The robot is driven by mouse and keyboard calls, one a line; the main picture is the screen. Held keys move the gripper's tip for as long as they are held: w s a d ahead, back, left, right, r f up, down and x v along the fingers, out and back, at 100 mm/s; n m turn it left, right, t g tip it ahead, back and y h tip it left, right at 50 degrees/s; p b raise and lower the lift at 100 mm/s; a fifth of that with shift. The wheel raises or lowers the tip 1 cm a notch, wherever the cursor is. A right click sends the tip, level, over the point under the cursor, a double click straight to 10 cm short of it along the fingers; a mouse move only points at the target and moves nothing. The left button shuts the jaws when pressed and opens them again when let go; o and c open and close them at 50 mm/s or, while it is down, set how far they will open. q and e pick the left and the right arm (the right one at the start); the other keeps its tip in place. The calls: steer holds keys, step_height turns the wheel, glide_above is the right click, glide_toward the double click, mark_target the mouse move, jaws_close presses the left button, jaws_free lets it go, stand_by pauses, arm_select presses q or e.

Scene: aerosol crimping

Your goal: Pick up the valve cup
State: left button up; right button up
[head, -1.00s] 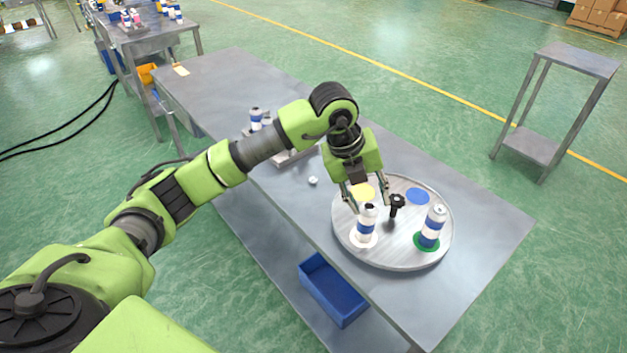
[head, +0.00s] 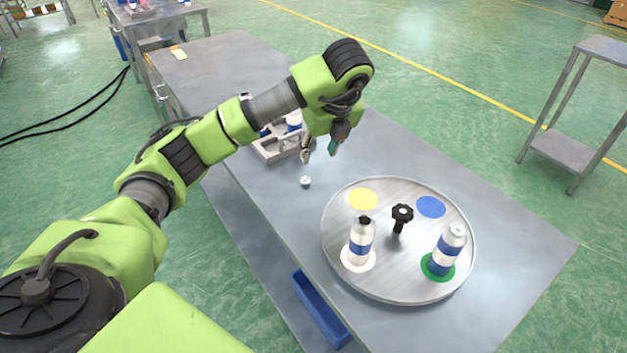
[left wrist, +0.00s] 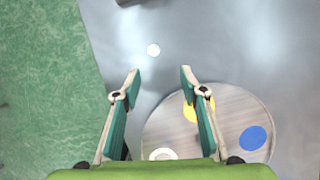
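The valve cup (head: 305,182) is a small pale round piece standing on the table left of the round turntable (head: 340,277). In the left wrist view the valve cup (left wrist: 153,50) is a small white disc ahead of and between the fingertips. My left gripper (head: 320,156) is open and empty, above the table and just beyond the cup, apart from it. In the left wrist view its two fingers (left wrist: 160,75) are spread wide. My right gripper is not in view.
A can with a dark open top (head: 360,243) stands on the turntable's white spot; a capped can (head: 448,250) stands on the green one. The yellow (head: 363,199) and blue (head: 431,207) spots are empty. A black knob (head: 402,213) rises centrally. A grey rack (head: 268,155) holds cans behind my arm.

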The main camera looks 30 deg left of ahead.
arm_select(q)
steer(key=p, duration=0.1)
glide_toward(306, 180)
steer(key=shift+x, duration=0.95)
steer(key=shift+w+f, duration=0.35)
steer(key=shift+s+p+x, duration=0.25)
steer(key=shift+p+x, duration=0.95)
steer(key=shift+x, duration=1.15)
steer(key=shift+a+f, duration=0.2)
steer(key=shift+f, duration=0.1)
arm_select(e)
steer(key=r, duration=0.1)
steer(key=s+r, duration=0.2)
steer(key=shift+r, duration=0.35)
arm_select(q)
steer(key=c, duration=0.8)
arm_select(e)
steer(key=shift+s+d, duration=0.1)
